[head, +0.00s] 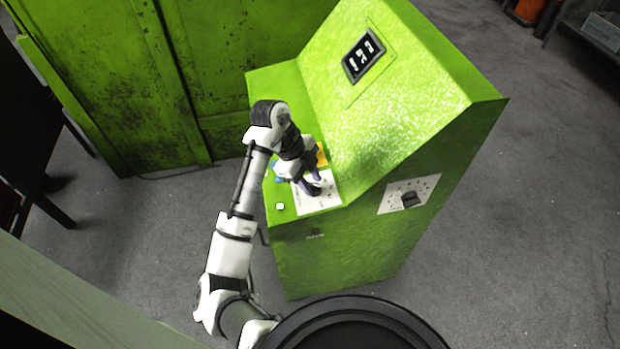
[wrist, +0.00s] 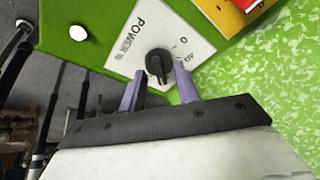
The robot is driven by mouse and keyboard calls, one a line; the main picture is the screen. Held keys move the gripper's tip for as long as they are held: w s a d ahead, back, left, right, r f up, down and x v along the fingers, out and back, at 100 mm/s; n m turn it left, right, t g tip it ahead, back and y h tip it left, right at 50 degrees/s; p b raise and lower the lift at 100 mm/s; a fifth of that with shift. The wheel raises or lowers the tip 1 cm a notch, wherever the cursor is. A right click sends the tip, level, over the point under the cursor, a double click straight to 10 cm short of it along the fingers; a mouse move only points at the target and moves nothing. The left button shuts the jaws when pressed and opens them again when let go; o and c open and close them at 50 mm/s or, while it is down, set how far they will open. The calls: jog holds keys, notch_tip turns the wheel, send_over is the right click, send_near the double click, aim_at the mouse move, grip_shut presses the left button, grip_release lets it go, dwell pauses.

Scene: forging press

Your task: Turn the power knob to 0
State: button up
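The black power knob (wrist: 157,65) sits on a white plate (wrist: 190,30) marked POWER, with small position marks around it. Which mark the knob points to is hard to read. My gripper (wrist: 160,69) has its two purple fingers apart, one on each side of the knob in the wrist view. I cannot tell whether either finger touches the knob. In the head view my gripper (head: 314,188) is over the white plate (head: 325,201) on the green console's ledge and partly hides the knob.
A white button (head: 280,206) and a yellow plate with a red part (wrist: 246,6) are near the power plate. A green cabinet (head: 110,80) stands behind.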

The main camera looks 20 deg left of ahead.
grip_shut()
jog(key=n, duration=0.3)
jog(key=n+t+p, duration=0.1)
jog(key=n, duration=0.1)
jog(key=shift+s+d+n+t, duration=0.1)
jog(key=shift+s+n+t, duration=0.05)
jog(key=shift+n+t, duration=0.2)
jog(key=n+t+y+p, duration=0.1)
jog(key=n+p, duration=0.1)
jog(key=n, duration=0.3)
jog(key=shift+s+d+n, duration=0.1)
jog(key=shift+n, duration=0.25)
jog(key=n, duration=0.3)
jog(key=n+t+y+p, duration=0.1)
jog(key=n, duration=0.2)
jog(key=shift+d+y, duration=0.15)
jog(key=shift+y, duration=0.15)
jog(key=n+y, duration=0.1)
jog(key=n, duration=0.5)
jog(key=shift+d+n+g+y, duration=0.1)
jog(key=shift+n+g+y, duration=0.15)
jog(key=shift+n+y, duration=0.15)
